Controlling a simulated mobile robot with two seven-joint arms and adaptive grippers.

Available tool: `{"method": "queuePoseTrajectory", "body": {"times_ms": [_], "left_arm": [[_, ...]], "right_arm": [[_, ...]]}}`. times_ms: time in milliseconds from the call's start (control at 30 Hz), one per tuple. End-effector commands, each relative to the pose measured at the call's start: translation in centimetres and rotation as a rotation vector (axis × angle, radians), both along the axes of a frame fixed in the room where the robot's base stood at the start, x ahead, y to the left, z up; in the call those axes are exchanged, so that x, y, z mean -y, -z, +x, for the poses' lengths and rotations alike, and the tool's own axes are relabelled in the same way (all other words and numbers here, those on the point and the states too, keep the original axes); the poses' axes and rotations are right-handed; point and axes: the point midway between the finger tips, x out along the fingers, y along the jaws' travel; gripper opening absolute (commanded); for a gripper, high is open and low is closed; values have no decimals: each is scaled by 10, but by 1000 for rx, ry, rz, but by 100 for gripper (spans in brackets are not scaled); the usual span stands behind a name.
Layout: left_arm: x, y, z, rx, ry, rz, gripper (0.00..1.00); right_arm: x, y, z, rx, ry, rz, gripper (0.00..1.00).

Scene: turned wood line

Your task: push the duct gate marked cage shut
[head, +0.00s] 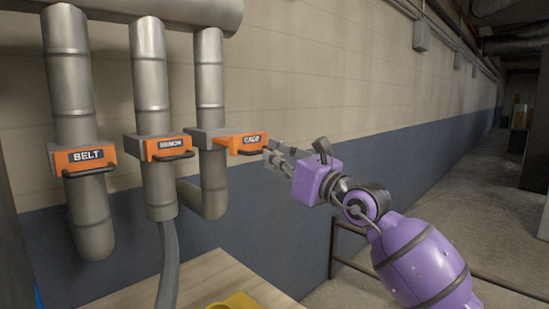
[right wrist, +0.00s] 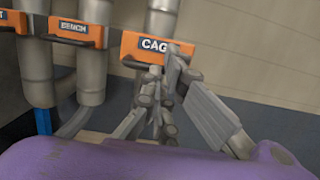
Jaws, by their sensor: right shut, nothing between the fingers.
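The duct gate marked CAGE (head: 247,143) is an orange slide on the rightmost of three grey ducts. Its orange plate sticks out to the right of its grey housing (head: 207,138), farther than the plates of the other two gates. My right gripper (head: 268,153) is shut and empty, with its fingertips at the right end of the CAGE plate. In the right wrist view the CAGE plate (right wrist: 150,47) lies just beyond the fingers (right wrist: 166,75), which cover part of its label. I cannot tell whether they touch it. My left gripper is not in view.
The gates marked BELT (head: 86,158) and BENCH (head: 168,147) sit on the ducts to the left. A wooden tabletop (head: 150,294) with a yellow item (head: 235,301) is below. A dark rail (head: 334,252) stands by the wall. The floor to the right is open.

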Motion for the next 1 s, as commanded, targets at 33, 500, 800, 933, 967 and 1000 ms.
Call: {"method": "queuePoseTrajectory", "body": {"times_ms": [33, 500, 800, 933, 967, 1000], "left_arm": [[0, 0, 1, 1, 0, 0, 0], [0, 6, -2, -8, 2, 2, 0], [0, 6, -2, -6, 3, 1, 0], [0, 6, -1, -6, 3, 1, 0], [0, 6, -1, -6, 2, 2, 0], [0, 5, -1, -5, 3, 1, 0]], "right_arm": [[-6, 0, 5, -3, -2, 3, 0], [-64, 1, 63, -2, -2, 2, 0], [-64, -1, 63, 1, 0, 2, 0], [-62, -1, 63, 1, 0, 1, 0], [-60, 0, 63, 1, 0, 1, 0], [-58, 1, 62, 1, 0, 0, 0]]}}
